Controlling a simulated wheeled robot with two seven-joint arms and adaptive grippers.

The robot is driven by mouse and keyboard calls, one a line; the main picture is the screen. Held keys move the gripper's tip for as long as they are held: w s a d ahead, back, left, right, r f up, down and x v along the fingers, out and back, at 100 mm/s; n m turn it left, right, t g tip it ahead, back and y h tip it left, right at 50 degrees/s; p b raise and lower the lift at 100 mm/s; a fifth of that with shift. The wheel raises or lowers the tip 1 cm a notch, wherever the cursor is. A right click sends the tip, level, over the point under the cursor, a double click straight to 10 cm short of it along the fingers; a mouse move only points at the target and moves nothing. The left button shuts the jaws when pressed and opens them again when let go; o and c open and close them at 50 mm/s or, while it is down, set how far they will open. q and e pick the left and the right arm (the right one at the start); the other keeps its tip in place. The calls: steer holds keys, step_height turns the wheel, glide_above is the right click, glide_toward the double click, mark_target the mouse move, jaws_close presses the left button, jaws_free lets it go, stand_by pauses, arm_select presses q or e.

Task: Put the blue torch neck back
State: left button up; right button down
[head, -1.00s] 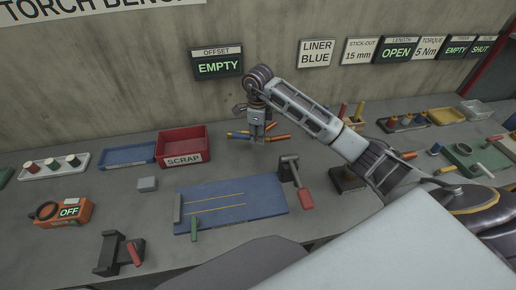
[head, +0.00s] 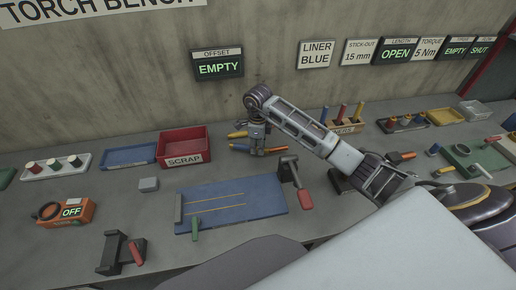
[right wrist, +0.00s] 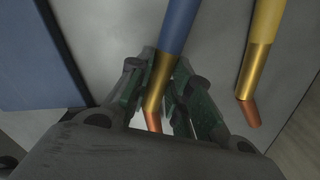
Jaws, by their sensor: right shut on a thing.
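The blue torch neck (head: 238,148) lies level across my right gripper (head: 257,150), with its orange end (head: 277,150) sticking out to the right. The gripper is shut on its brass part, and the right wrist view shows the blue tube (right wrist: 178,25) between the fingers (right wrist: 165,100). Whether the neck touches the bench cannot be told. A yellow neck (head: 237,134) lies just behind it; its brass and copper end also shows in the right wrist view (right wrist: 255,65), apart from the fingers. My left gripper is not in view.
A blue board (head: 235,205) with a red-handled clamp (head: 302,192) lies in front. The red scrap bin (head: 182,142) and a grey block (head: 148,184) stand left. A wooden rack (head: 345,128) with upright coloured pieces stands right. A sign reads LINER BLUE (head: 317,54).

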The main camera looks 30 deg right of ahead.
steer(key=shift+f, duration=0.65)
steer(key=shift+f, duration=0.15)
steer(key=c, duration=1.3)
jaws_free()
step_height(320, 180, up, 12)
steer(key=b, duration=0.2)
steer(key=shift+s, duration=0.1)
